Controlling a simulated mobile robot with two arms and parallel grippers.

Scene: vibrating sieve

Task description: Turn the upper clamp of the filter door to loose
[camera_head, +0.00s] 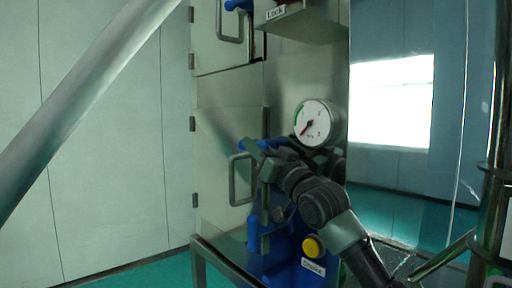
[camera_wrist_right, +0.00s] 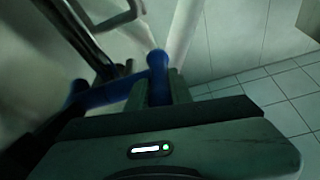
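The steel filter door (camera_head: 222,115) is closed on the cabinet front, with a bar handle (camera_head: 233,180) at its right side. The blue upper clamp (camera_head: 266,143) is at the door's upper right edge, its lever lying roughly level. A blue lower clamp (camera_head: 253,234) hangs below. My right gripper (camera_head: 256,156) is at the upper clamp and hides part of it. In the right wrist view, the clamp's blue end (camera_wrist_right: 158,62) fills the gap between the two fingers (camera_wrist_right: 159,92), which appear shut on it. My left gripper is not in view.
A dial gauge (camera_head: 313,122) sits just above and right of my right wrist. A yellow button (camera_head: 313,246) is below. Another blue clamp (camera_head: 237,5) and a box labelled LOCK (camera_head: 300,20) are above. A grey bar crosses the upper left. The left wall area is clear.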

